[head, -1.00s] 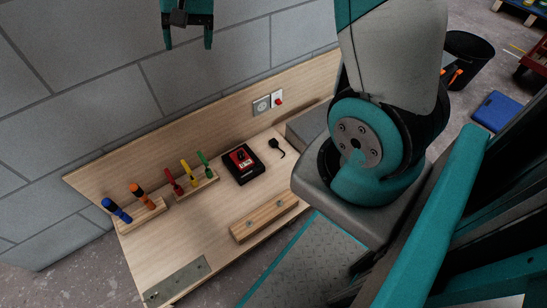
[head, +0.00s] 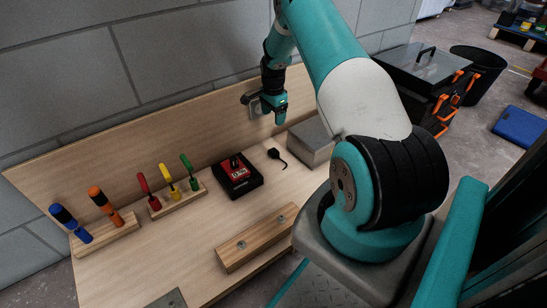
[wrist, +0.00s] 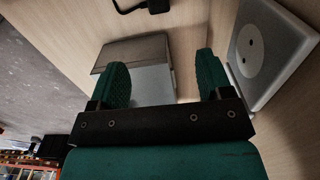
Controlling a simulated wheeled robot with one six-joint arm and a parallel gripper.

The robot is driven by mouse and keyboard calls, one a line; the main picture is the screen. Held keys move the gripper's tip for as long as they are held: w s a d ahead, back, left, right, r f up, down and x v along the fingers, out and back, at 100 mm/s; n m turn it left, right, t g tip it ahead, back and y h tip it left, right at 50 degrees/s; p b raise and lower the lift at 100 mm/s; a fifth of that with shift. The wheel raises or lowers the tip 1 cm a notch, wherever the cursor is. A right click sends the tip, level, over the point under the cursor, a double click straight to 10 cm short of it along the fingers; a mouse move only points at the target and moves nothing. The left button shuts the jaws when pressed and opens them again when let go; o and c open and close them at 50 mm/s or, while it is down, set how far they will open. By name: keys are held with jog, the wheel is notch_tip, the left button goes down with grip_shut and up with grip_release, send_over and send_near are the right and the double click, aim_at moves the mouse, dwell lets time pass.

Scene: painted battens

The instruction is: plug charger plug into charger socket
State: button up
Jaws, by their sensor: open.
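The charger plug (head: 273,153) is a small black plug with a short curled cord, lying on the bench. Its black end also shows at the top edge of the wrist view (wrist: 158,6). The charger socket, a pale plate with a round face and two holes, is on the back panel at the right of the wrist view (wrist: 262,48). My gripper (head: 280,117) is open and empty in front of the back panel, above and apart from the plug. Its fingers (wrist: 164,80) point down toward the bench in the head view.
A grey block (head: 312,141) stands on the bench right of the plug, below my gripper. A black and red box (head: 238,176) is left of the plug. Screwdrivers stand in wooden racks (head: 178,199) farther left. A wooden batten (head: 255,237) lies in front.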

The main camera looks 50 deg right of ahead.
jog(key=b, duration=0.7)
send_over(274, 150)
notch_tip(274, 150, down, 12)
jog(key=shift+w+a+f, duration=0.1)
jog(key=shift+a, duration=0.05)
notch_tip(274, 150, down, 5)
jog(key=b, duration=0.5)
jog(key=shift+f, duration=0.2)
jog(key=shift+r, duration=0.1)
jog(key=c, duration=1)
